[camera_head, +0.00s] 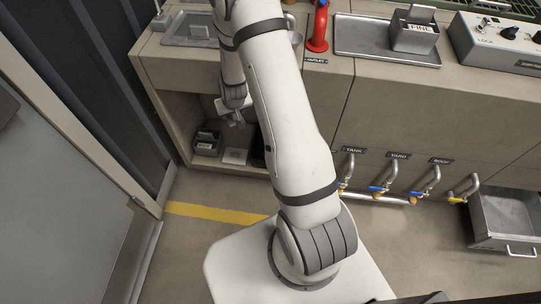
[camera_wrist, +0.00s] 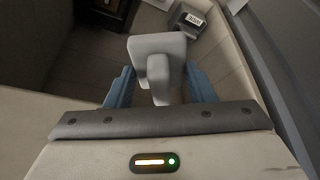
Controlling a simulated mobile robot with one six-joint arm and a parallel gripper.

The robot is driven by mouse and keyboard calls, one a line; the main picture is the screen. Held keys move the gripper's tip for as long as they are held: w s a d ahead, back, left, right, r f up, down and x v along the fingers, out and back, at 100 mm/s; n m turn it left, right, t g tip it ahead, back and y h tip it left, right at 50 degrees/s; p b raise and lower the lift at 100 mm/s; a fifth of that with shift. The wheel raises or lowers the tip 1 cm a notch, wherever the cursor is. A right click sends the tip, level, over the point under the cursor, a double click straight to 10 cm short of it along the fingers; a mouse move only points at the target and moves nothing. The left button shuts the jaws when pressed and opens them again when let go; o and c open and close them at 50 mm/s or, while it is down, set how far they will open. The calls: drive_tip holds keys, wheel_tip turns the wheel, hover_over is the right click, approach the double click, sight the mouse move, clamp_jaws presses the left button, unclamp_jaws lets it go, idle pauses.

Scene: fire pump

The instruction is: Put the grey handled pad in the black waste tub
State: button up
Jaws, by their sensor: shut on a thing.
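My gripper (camera_wrist: 160,84), with its blue fingers, is shut on the grey handled pad (camera_wrist: 150,47) in the wrist view. The pad's block and its handle show between and beyond the fingers. In the head view my gripper (camera_head: 236,118) is at the opening under the counter, small and partly hidden by my arm. A black box, likely the black waste tub (camera_wrist: 108,8), is cut off by the top edge of the wrist view. In the head view a black shape at the recess floor is mostly behind my arm. The pad is held apart from it.
A small grey labelled bin (camera_head: 207,145) and a pale square (camera_head: 235,156) are on the recess floor; the bin also shows in the wrist view (camera_wrist: 186,20). Cabinet walls bound the recess. Valve pipes (camera_head: 382,188) and an open drawer (camera_head: 505,217) are at right.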

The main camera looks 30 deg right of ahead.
drive_tip(key=shift+w+d+f+m+g+h+b, duration=0.1)
drive_tip(key=shift+w+d+f+m+h+b, duration=0.65)
drive_tip(key=shift+d+f+b, duration=4.9)
drive_tip(key=shift+w+f+m+g+b, duration=0.1)
drive_tip(key=shift+w+f+m+b, duration=1.25)
drive_tip(key=shift+f, duration=9.25)
drive_tip(key=shift+w+d+f+m+g+h+b, duration=0.25)
drive_tip(key=shift+w+d+f+m+b, duration=1.9)
drive_tip(key=shift+f, duration=5.95)
drive_tip(key=shift+s+d+n+b, duration=0.7)
drive_tip(key=shift+s+n+b, duration=0.2)
drive_tip(key=shift+n+b, duration=0.25)
drive_tip(key=shift+f+b, duration=0.6)
drive_tip(key=shift+f, duration=0.05)
drive_tip(key=o, duration=1.1)
drive_tip(key=shift+c, duration=0.2)
